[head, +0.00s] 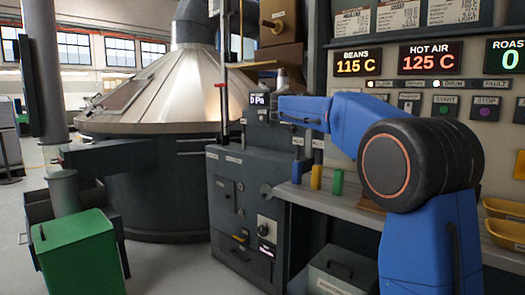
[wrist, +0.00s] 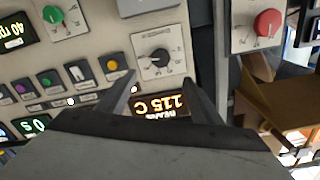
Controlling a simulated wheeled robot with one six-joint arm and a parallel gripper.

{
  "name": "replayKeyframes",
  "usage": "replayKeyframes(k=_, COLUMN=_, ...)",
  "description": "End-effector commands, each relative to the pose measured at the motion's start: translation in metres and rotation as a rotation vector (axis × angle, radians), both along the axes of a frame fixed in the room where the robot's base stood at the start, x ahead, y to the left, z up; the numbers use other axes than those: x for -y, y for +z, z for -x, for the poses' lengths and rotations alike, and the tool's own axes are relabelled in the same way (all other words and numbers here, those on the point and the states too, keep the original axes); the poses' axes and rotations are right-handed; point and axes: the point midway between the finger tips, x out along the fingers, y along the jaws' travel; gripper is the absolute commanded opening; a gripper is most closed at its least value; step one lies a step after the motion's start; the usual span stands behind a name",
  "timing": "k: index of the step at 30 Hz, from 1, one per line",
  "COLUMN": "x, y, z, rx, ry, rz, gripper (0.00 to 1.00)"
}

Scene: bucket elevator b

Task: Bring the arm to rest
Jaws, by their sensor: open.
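My gripper (wrist: 163,88) is open in the wrist view, with its two dark fingers spread apart and nothing between them. Beyond the fingers are a control panel's black knob (wrist: 157,57) and the orange BEANS display (wrist: 165,104), which appears upside down. The fingers seem apart from the panel, but the exact gap cannot be told. In the head view my blue arm is bent and reaches left in front of the panel; the gripper's fingertips are not clear there.
The panel (head: 345,88) and a shelf (head: 350,203) with coloured blocks are close to my arm. A dark machine cabinet (head: 225,165) stands left of it. A large metal cone (head: 160,90) is behind, and a green bin (head: 75,255) stands on the floor at left.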

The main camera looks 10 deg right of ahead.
Motion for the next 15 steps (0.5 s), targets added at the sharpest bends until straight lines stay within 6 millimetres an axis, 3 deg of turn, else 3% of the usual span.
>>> replayKeyframes(k=5, x=0.007, y=-0.015, z=0.031, rx=-0.093, ry=0.001, rz=-0.020, gripper=0.60)
replayKeyframes(k=15, x=0.014, y=-0.095, z=0.155, rx=-0.477, ry=0.077, rz=-0.095, gripper=0.60)
